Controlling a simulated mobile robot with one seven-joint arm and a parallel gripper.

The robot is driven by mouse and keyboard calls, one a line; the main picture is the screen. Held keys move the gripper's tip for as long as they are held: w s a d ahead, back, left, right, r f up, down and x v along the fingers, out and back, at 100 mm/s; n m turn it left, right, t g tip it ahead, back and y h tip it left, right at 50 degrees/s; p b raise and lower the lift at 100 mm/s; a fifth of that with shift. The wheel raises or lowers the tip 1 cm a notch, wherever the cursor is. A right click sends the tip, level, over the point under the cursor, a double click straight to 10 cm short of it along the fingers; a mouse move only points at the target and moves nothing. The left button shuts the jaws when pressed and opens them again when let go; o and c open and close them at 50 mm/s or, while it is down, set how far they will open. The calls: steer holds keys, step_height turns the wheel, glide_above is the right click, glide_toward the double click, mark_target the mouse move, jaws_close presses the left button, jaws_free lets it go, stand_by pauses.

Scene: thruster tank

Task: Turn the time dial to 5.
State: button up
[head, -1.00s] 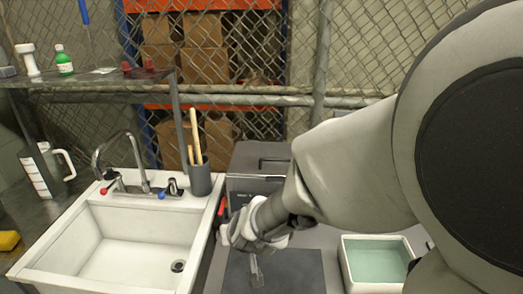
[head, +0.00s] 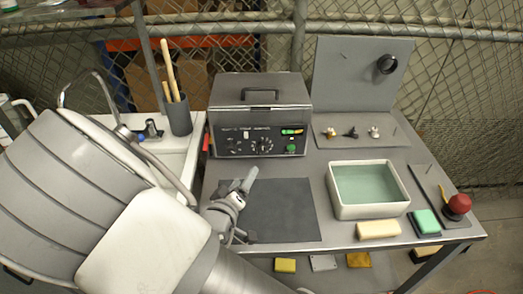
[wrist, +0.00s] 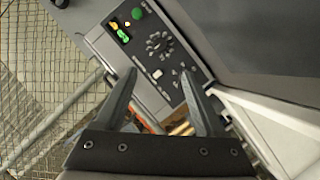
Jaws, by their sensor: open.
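The grey tank unit (head: 260,102) with a lidded top and handle stands at the back left of the bench. Its dark front panel (head: 225,142) carries a round dial (head: 262,146) ringed with marks, which also shows in the wrist view (wrist: 158,45). A green button (head: 291,149) and lit switches are to the dial's right. The lettering and dial setting are too small to read, so I cannot tell which control is the time dial. My gripper (head: 243,183) is open and empty, in front of and below the panel, apart from it. In the wrist view its fingers point toward the panel.
A dark mat (head: 280,212) lies before the unit. A white basin of greenish liquid (head: 335,206) stands to the right, with sponges and a red-knobbed item (head: 458,205) nearby. A sink (head: 178,152) and a cup of wooden-handled tools (head: 178,115) are on the left.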

mark_target(262, 150)
steer(key=b+x, duration=0.1)
steer(key=x, duration=1.5)
steer(key=shift+w+f, duration=0.15)
steer(key=shift+w, duration=0.05)
steer(key=shift+c, duration=0.3)
jaws_close()
